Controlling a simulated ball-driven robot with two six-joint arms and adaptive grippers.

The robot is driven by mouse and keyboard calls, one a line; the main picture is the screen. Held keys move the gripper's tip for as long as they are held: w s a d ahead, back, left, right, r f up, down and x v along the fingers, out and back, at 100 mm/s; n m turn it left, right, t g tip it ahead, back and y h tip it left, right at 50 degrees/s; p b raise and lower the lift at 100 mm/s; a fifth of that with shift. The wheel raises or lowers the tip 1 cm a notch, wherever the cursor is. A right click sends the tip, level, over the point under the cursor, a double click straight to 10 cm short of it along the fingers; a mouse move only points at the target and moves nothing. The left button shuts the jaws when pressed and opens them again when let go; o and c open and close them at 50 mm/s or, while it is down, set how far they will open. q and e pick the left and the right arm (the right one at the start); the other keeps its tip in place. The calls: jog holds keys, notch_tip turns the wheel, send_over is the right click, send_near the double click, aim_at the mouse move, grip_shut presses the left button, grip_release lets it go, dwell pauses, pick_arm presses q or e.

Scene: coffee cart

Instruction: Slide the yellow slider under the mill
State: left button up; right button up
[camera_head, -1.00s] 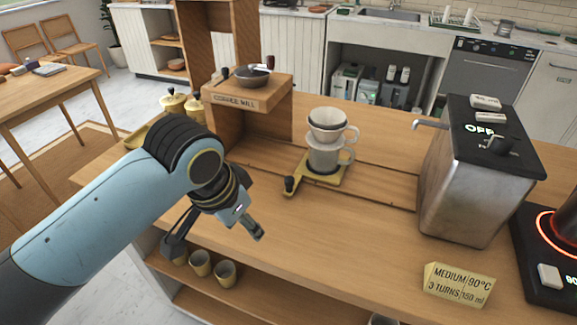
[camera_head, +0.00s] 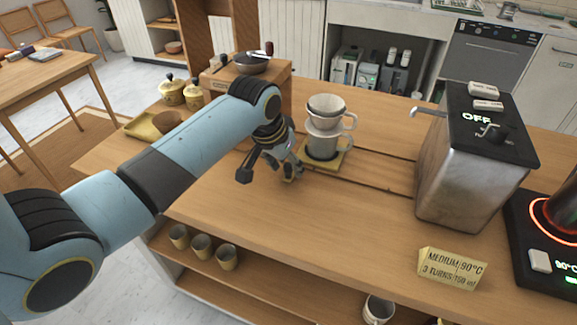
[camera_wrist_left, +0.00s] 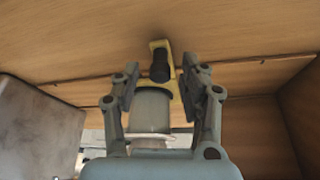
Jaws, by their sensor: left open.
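The yellow slider (camera_head: 341,164) sits in the counter track, to the right of the wooden mill (camera_head: 284,78). A white dripper (camera_head: 326,108) stands on a server (camera_head: 322,145) on the slider. My left gripper (camera_head: 268,173) is open, low over the counter at the slider's near left end, in front of the mill. It hides the slider's knob in the head view. In the left wrist view the slider (camera_wrist_left: 177,88) and its black knob (camera_wrist_left: 160,66) show between the open fingers (camera_wrist_left: 160,72); I cannot tell whether they touch. My right gripper is not in view.
Yellow canisters (camera_head: 172,92) and a tray (camera_head: 143,124) are left of the mill.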

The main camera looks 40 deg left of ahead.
pick_arm(q)
jog(key=shift+x, duration=0.75)
grip_shut()
